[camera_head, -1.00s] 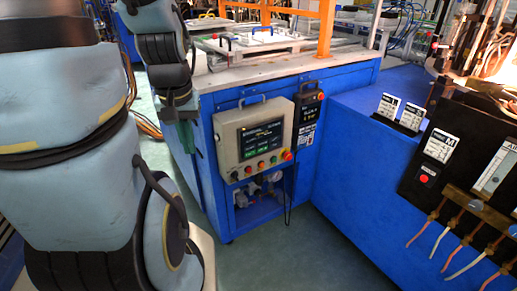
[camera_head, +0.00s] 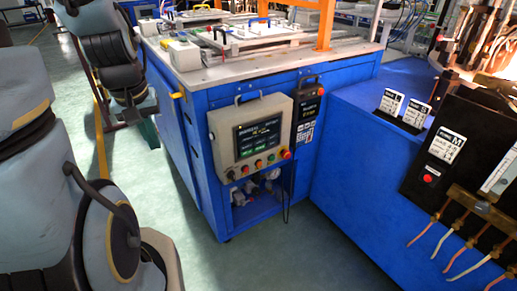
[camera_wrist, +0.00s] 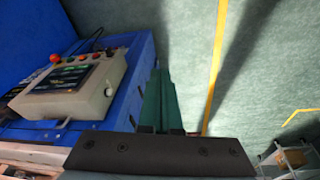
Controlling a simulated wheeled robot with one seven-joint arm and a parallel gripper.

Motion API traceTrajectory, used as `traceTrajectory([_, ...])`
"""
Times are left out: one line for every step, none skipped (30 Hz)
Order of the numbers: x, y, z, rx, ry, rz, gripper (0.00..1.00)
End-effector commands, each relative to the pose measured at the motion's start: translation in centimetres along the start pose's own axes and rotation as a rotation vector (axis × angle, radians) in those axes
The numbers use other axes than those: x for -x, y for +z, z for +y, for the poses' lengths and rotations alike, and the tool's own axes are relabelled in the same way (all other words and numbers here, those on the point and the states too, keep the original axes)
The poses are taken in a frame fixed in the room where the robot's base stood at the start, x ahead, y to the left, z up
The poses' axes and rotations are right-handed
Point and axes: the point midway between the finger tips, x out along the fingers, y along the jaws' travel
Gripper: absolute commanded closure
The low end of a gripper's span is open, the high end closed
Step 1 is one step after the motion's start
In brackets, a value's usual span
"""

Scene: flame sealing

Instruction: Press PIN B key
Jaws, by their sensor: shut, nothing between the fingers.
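A grey control box (camera_head: 222,150) with a dark screen (camera_head: 258,136) and a row of coloured buttons is mounted on the front of a blue machine cabinet. A black keypad unit (camera_head: 306,110) hangs just to its right. Its key labels are too small to read, so I cannot tell which key is PIN B. My gripper (camera_head: 150,132) has green fingers, shut and empty, left of the cabinet and apart from the box. In the wrist view my gripper (camera_wrist: 158,72) points over the floor beside the cabinet, with the control box (camera_wrist: 96,108) on the left. The keypad unit is not clear there.
The blue cabinet (camera_head: 202,190) has a light worktop with fixtures and an orange post (camera_head: 326,25). A lower blue bench (camera_head: 350,170) with label cards stands at right. Green floor (camera_head: 290,255) is free in front.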

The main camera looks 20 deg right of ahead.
Motion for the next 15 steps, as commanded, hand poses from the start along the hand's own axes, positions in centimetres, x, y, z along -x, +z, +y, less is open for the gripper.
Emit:
traceTrajectory([-1.4,-1.1,2.0,0.023,0.026,0.024,1.00])
traceTrajectory([-2.1,-1.9,3.3,0.047,0.043,0.044,1.00])
traceTrajectory([-3.2,-3.0,5.2,0.086,0.070,0.073,1.00])
traceTrajectory([-4.0,-3.9,6.8,0.117,0.090,0.095,1.00])
traceTrajectory([-4.9,-4.7,8.5,0.152,0.112,0.119,1.00])
traceTrajectory([-6.1,-5.7,10.8,0.203,0.139,0.149,1.00])
traceTrajectory([-7.0,-6.3,12.5,0.244,0.159,0.170,1.00])
traceTrajectory([-8.0,-6.8,14.3,0.285,0.179,0.192,1.00])
traceTrajectory([-9.3,-7.4,16.6,0.344,0.203,0.219,1.00])
traceTrajectory([-10.3,-7.6,18.3,0.390,0.219,0.239,1.00])
traceTrajectory([-11.4,-7.8,20.1,0.439,0.236,0.260,1.00])
traceTrajectory([-12.9,-7.8,22.4,0.505,0.254,0.287,1.00])
traceTrajectory([-14.1,-7.6,24.0,0.558,0.265,0.309,1.00])
traceTrajectory([-15.2,-7.4,25.5,0.610,0.274,0.331,1.00])
traceTrajectory([-16.7,-6.7,27.4,0.680,0.283,0.360,1.00])
